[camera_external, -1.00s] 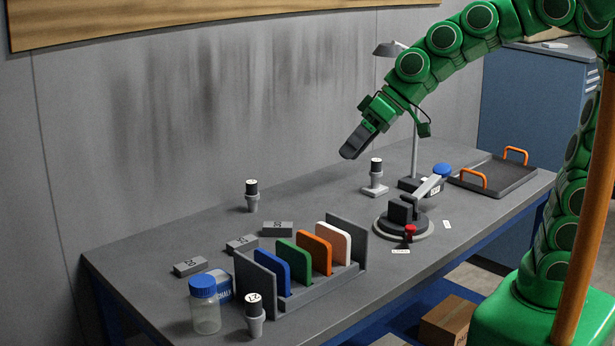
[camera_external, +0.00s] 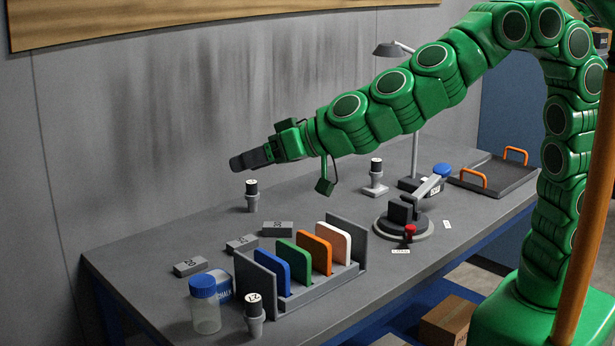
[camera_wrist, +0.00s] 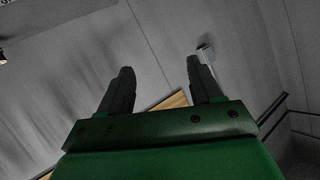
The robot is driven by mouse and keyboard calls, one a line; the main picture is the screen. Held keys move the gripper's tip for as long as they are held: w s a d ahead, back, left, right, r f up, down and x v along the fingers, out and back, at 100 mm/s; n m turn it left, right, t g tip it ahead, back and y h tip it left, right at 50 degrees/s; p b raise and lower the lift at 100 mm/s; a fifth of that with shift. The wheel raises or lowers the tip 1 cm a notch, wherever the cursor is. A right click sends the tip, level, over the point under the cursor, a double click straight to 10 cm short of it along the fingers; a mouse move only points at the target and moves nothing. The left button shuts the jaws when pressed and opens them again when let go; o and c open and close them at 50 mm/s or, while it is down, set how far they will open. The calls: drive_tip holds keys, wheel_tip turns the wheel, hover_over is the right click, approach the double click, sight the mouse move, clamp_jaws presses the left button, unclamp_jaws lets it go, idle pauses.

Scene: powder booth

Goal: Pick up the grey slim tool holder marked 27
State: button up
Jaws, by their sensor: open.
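A slim grey tool holder (camera_external: 255,318) with a dark upper part and a white top label stands upright at the table's front left. Its label looks like 27, but is small. A similar holder (camera_external: 252,198) stands farther back, below my gripper's tip, and another holder (camera_external: 375,188) stands toward the back right; I cannot read their labels. My gripper (camera_external: 237,163) is raised above the table, pointing left, apart from all the holders. In the wrist view, its two fingers (camera_wrist: 159,80) are spread with nothing between them.
A grey rack (camera_external: 345,280) holding several coloured plates stands right beside the front holder. A blue-lidded jar (camera_external: 205,310) is at its left. Grey numbered blocks (camera_external: 190,266) lie behind. A round fixture (camera_external: 404,225), lamp (camera_external: 390,49) and orange-handled tray (camera_external: 495,178) are farther right.

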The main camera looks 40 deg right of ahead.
sight(247, 306)
drive_tip(key=shift+s+a+f+m+t+h, duration=0.55)
drive_tip(key=shift+s+f+t+h, duration=0.85)
drive_tip(key=shift+s+f+h, duration=1.65)
drive_tip(key=shift+y, duration=0.55)
drive_tip(key=f, duration=2.1)
drive_tip(key=shift+s, duration=0.35)
drive_tip(key=shift+x, duration=0.95)
drive_tip(key=shift+a+x, duration=0.15)
drive_tip(key=shift+x, duration=0.8)
drive_tip(key=shift+a+x, duration=0.1)
drive_tip(key=shift+x, duration=1.85)
drive_tip(key=shift+a+r, duration=0.1)
clamp_jaws()
